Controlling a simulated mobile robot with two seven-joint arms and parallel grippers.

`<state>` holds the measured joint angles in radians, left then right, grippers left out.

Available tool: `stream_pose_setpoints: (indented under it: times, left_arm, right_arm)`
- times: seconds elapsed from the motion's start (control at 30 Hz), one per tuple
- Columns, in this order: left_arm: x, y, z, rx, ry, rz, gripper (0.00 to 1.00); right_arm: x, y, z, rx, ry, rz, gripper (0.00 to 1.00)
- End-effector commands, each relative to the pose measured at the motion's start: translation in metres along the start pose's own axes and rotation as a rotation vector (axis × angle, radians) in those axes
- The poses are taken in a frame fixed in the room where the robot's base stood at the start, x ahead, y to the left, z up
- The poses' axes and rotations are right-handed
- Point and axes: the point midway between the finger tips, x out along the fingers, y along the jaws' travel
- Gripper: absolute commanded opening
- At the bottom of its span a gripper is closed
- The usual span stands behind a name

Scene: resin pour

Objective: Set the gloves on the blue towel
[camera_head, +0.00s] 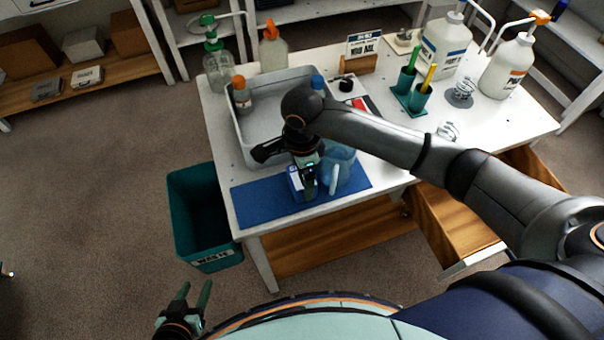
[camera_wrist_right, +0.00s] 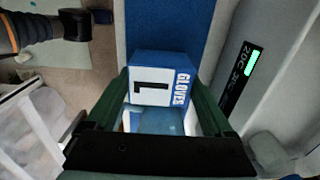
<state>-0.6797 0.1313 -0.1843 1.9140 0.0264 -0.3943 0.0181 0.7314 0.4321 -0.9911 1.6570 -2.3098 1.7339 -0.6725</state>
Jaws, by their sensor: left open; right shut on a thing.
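The gloves are a blue and white box with the word GLOVES on it, seen in the head view (camera_head: 296,184) and between my fingers in the right wrist view (camera_wrist_right: 160,66). My right gripper (camera_head: 308,180) is shut on the box, and its fingers (camera_wrist_right: 158,85) lie along two sides. The blue towel (camera_head: 257,203) lies along the table's near left edge; it also shows in the right wrist view (camera_wrist_right: 165,25). The box is over the towel in the head view; I cannot tell whether it touches. My left gripper (camera_head: 190,294) is open and empty, low and away from the table.
A translucent blue pitcher (camera_head: 340,168) stands close right of the box. A grey tray (camera_head: 240,132) holding a bottle is behind the towel. A teal waste bin (camera_head: 190,215) stands left of the table. An open drawer (camera_head: 450,222) juts out at right.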

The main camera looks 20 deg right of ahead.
Motion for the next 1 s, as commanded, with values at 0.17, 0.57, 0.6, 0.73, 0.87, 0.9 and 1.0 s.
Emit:
stream_pose_setpoints:
  times: [0.17,0.57,0.6,0.73,0.87,0.9,1.0]
  left_arm:
    - [0.002,0.0,0.002,0.0,0.001,0.0,0.5]
    - [-0.002,0.0,-0.002,0.0,0.001,0.0,0.5]
    - [0.0,0.0,-0.001,0.0,0.002,0.0,0.5]
    - [0.002,0.0,0.001,0.0,0.003,0.0,0.5]
    - [0.004,0.0,0.003,0.0,0.002,0.0,0.5]
    - [0.005,0.0,0.004,0.0,0.002,0.0,0.5]
    - [0.006,-0.001,0.006,0.0,0.002,0.0,0.5]
  right_arm:
    - [0.003,0.0,0.0,0.0,0.0,0.0,0.93]
    - [-0.003,0.0,0.0,0.001,0.0,0.001,1.0]
    - [-0.005,-0.001,0.0,0.0,0.0,-0.002,1.0]
    - [-0.028,-0.002,-0.001,-0.001,0.0,-0.007,1.0]
    - [-0.057,-0.002,0.0,-0.001,0.0,-0.008,1.0]
    - [-0.066,-0.002,0.0,0.0,0.0,-0.007,1.0]
    - [-0.087,-0.002,0.0,0.001,0.0,-0.006,1.0]
